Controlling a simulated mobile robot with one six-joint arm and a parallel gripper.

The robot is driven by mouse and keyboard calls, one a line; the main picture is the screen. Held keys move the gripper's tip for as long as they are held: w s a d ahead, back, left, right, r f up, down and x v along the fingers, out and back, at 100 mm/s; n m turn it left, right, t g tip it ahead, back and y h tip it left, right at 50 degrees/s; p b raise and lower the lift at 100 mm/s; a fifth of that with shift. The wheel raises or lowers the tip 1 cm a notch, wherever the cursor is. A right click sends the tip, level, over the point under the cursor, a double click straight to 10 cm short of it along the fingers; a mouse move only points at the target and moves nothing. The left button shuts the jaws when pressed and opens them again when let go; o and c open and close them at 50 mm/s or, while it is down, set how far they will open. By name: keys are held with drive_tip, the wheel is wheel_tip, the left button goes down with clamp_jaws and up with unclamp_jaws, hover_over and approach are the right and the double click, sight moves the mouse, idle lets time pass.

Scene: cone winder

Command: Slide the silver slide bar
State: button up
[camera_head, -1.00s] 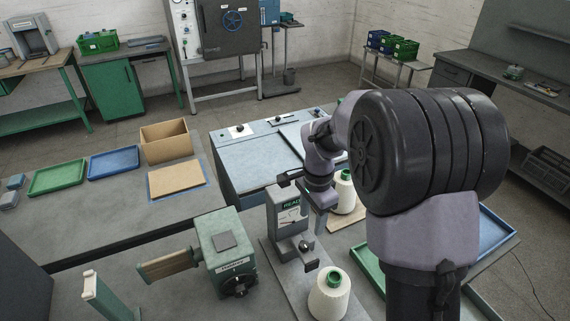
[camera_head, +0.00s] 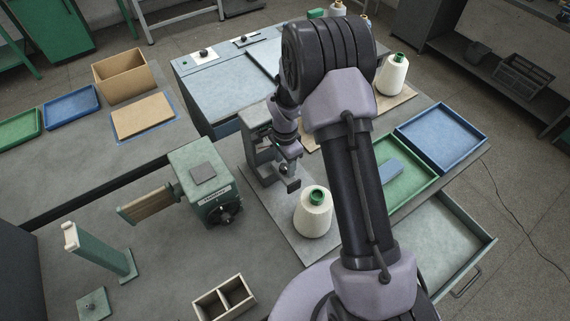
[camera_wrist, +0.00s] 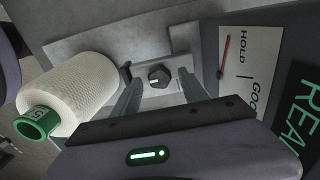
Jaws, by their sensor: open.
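A grey gauge stand (camera_head: 258,130) is on the bench, partly behind my arm. In the wrist view its dial plate (camera_wrist: 246,60) shows a red needle and the words HOLD and GOOD. A silver block (camera_wrist: 150,91) with a dark hexagonal knob (camera_wrist: 159,76) sits beside the plate. It appears to be the silver slide bar, but I cannot be sure. My gripper (camera_wrist: 160,84) is open, one finger on each side of the knob and block. Contact cannot be told. In the head view my wrist hides much of this spot; a dark knob (camera_head: 284,169) shows below it.
A white yarn cone (camera_head: 313,220) stands close by, also in the wrist view (camera_wrist: 75,92). A green boxed device (camera_head: 200,180) with a crank is to the left. Green tray (camera_head: 425,190), blue tray (camera_head: 476,125) and an open drawer (camera_head: 478,235) are to the right.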

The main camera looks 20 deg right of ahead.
drive_tip(key=shift+f, duration=0.15)
clamp_jaws()
idle(1.4)
